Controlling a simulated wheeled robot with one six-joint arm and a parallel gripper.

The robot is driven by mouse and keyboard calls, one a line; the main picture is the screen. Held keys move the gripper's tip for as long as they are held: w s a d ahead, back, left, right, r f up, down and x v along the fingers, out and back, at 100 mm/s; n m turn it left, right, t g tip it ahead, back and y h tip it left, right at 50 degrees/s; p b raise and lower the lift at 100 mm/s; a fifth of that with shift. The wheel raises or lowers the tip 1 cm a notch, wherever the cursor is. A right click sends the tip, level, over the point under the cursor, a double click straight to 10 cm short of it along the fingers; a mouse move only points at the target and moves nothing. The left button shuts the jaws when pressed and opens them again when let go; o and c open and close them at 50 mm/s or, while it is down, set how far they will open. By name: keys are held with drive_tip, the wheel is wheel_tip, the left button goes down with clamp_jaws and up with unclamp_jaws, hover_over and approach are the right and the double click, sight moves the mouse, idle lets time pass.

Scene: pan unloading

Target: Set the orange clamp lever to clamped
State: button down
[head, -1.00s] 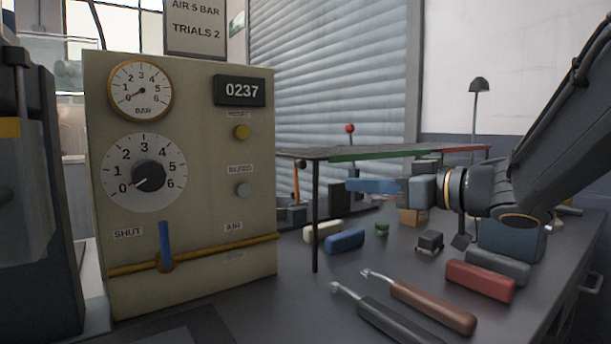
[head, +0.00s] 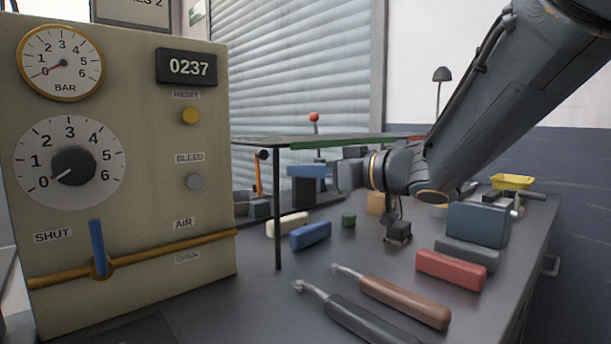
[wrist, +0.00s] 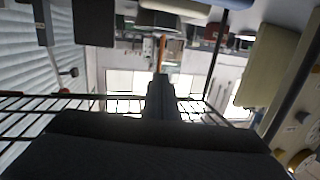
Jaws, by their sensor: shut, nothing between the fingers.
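The orange clamp lever (head: 257,176) stands nearly upright under the raised shelf, just right of the gauge panel in the head view. It also shows in the wrist view as a thin orange bar (wrist: 162,48), just beyond my fingertips. My gripper (head: 292,171) reaches in from the right below the shelf, pointing left at the lever. Its blue-grey fingers are shut and empty. In the head view a small gap shows between fingertips and lever; I cannot tell the depth between them. The lever's base is partly hidden among dark parts.
The thin shelf (head: 330,139) stands above my gripper, with a dark leg (head: 278,215) in front. The gauge panel (head: 135,150) is at the left. A blue block (head: 311,235), a red block (head: 451,269) and two handled tools lie on the bench. A red-knobbed lever (head: 314,117) stands behind.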

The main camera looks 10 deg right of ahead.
drive_tip(key=b+x, duration=0.2)
drive_tip(key=x, duration=0.6)
drive_tip(key=shift+w+a, duration=0.3)
drive_tip(key=shift+a, duration=0.05)
drive_tip(key=shift+w+r+p, duration=0.1)
drive_tip(key=shift+p, duration=0.3)
